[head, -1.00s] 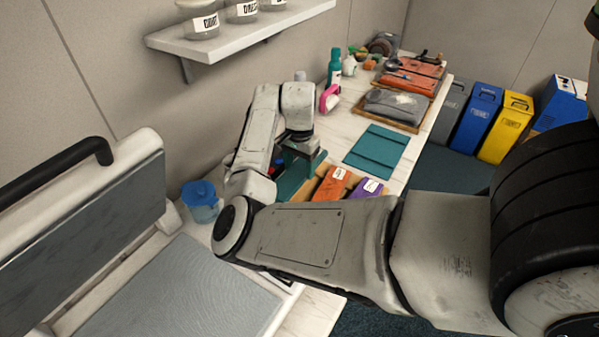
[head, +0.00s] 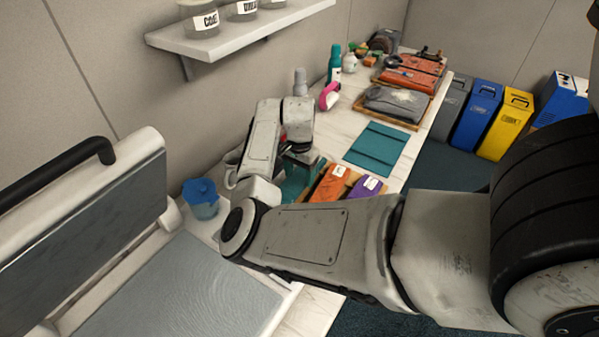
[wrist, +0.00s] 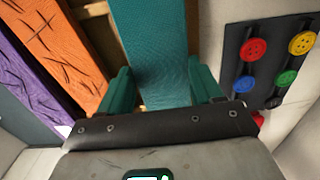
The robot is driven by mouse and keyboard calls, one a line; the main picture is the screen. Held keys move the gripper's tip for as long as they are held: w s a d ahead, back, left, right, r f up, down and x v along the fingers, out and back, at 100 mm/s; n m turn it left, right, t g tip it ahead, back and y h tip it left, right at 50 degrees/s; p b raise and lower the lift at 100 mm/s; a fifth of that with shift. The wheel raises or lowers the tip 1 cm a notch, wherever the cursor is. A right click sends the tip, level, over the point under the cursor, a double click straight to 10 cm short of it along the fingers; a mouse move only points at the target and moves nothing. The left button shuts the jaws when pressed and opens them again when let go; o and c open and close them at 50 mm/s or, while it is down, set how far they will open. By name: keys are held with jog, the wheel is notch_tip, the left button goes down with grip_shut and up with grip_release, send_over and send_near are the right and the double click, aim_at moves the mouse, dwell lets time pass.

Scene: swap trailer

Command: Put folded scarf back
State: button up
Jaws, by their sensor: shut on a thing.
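My gripper (wrist: 160,88) has teal fingers and is shut on a teal folded scarf (wrist: 155,45), which stretches away between the fingers in the wrist view. In the head view my gripper (head: 303,160) is low over the near part of the counter, and the scarf (head: 293,186) shows only partly behind my arm. A wooden tray (wrist: 93,9) holds an orange folded scarf (head: 331,184) and a purple one (head: 367,187), both with white tags. The held scarf is beside the orange one, at the tray's left end. Whether it touches the tray floor I cannot tell.
A flat teal mat (head: 377,149) lies beyond the tray. Farther back are a tray with grey cloth (head: 397,102), orange cloth (head: 410,75) and bottles (head: 334,64). A dark panel with coloured buttons (wrist: 270,60) is close to my gripper.

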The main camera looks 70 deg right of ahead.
aim_at(300, 177)
jog(key=o, duration=1.2)
notch_tip(300, 177, up, 9)
jog(key=shift+f+b, duration=0.15)
jog(key=shift+b, duration=0.25)
jog(key=shift+s, duration=0.1)
